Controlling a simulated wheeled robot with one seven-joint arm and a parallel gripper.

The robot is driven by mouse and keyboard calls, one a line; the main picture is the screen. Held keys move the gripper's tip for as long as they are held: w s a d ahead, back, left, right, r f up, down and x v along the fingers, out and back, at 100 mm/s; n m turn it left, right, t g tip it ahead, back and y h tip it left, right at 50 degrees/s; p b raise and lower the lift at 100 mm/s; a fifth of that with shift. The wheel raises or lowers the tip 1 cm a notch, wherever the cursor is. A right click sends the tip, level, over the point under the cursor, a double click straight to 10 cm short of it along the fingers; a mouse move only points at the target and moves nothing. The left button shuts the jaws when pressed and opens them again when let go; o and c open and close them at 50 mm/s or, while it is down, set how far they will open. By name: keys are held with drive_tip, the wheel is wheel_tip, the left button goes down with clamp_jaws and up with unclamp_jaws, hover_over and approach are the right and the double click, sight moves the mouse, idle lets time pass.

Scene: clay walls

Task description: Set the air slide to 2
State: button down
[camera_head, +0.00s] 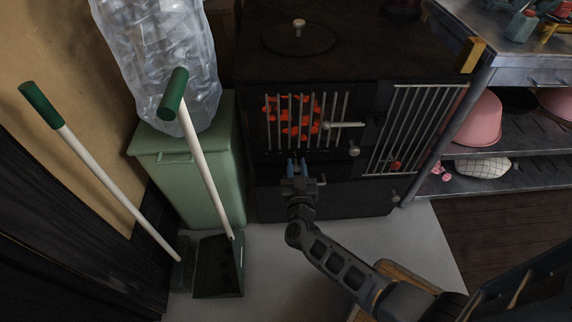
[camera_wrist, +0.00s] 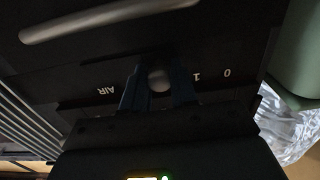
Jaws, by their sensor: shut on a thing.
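The air slide's round grey knob (camera_wrist: 158,79) shows in the wrist view on the dark stove front. My gripper (camera_wrist: 160,90) is shut on this knob, one finger on each side. The scale appears upside down: the word AIR (camera_wrist: 106,91) is left of the gripper, and the digits 1 (camera_wrist: 196,77) and 0 (camera_wrist: 227,72) are right of it. The knob sits between AIR and the 1. My fingers cover part of the scale, and I cannot make out a 2. In the head view my gripper (camera_head: 297,165) reaches the stove (camera_head: 325,198) below its glowing barred window; the knob is hidden there.
A stove door handle (camera_head: 345,125) sticks out above and right of my gripper. A green bin (camera_head: 210,185) with a clear bag stands close left of the stove. A brush and dustpan (camera_head: 218,268) stand in front of it. A metal shelf (camera_head: 500,165) is at right.

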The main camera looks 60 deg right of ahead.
drive_tip(key=c, duration=0.9)
unclamp_jaws()
drive_tip(key=shift+w+a, duration=0.1)
drive_tip(key=shift+w, duration=0.05)
drive_tip(key=shift+c, duration=0.2)
drive_tip(key=p+v, duration=0.2)
drive_tip(key=v, duration=0.5)
drive_tip(key=shift+s+a, duration=0.25)
drive_tip(key=shift+a, duration=0.05)
drive_tip(key=shift+r, duration=0.1)
drive_tip(key=s+a+r+n+t+y, duration=0.65)
drive_tip(key=s+a+r+y, duration=0.35)
drive_tip(key=s+a+r, duration=0.5)
drive_tip(key=s+a+r+n+g+y, duration=0.35)
drive_tip(key=s+r, duration=0.55)
drive_tip(key=r, duration=0.3)
wheel_tip(320, 180, up, 20)
drive_tip(key=p, duration=2)
drive_tip(key=shift+w+d+f+t+y, duration=0.15)
drive_tip(key=shift+w+d+t+y, duration=0.1)
drive_tip(key=shift+t+y, duration=0.15)
